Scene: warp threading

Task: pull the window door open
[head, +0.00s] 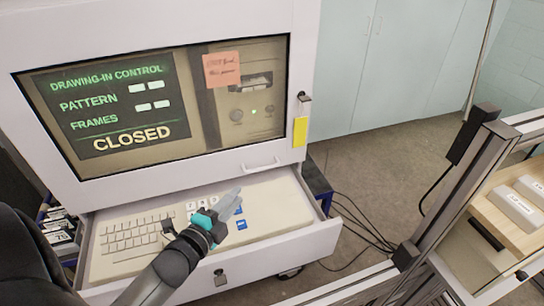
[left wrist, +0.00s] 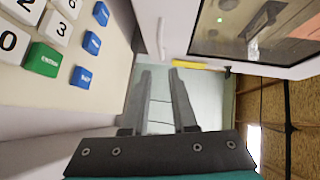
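The window door (head: 215,165) is a white-framed panel with a large dark-edged pane, and it looks shut. A white bar handle (head: 262,164) sits low on its frame, right of centre. It also shows in the left wrist view as a pale bar (left wrist: 162,38) beyond the fingertips. My left gripper (head: 234,197) is over the keyboard drawer, below and left of the handle and apart from it. In the left wrist view the gripper (left wrist: 160,74) has its fingers parted with nothing between them. My right gripper is not in view.
An open drawer (head: 320,232) with a keyboard (head: 135,236) and keypad juts out below the door. A yellow tag (head: 300,132) hangs under a dark latch (head: 304,97) at the door's right edge. A metal frame (head: 450,185) stands at right; cables (head: 365,225) lie on the floor.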

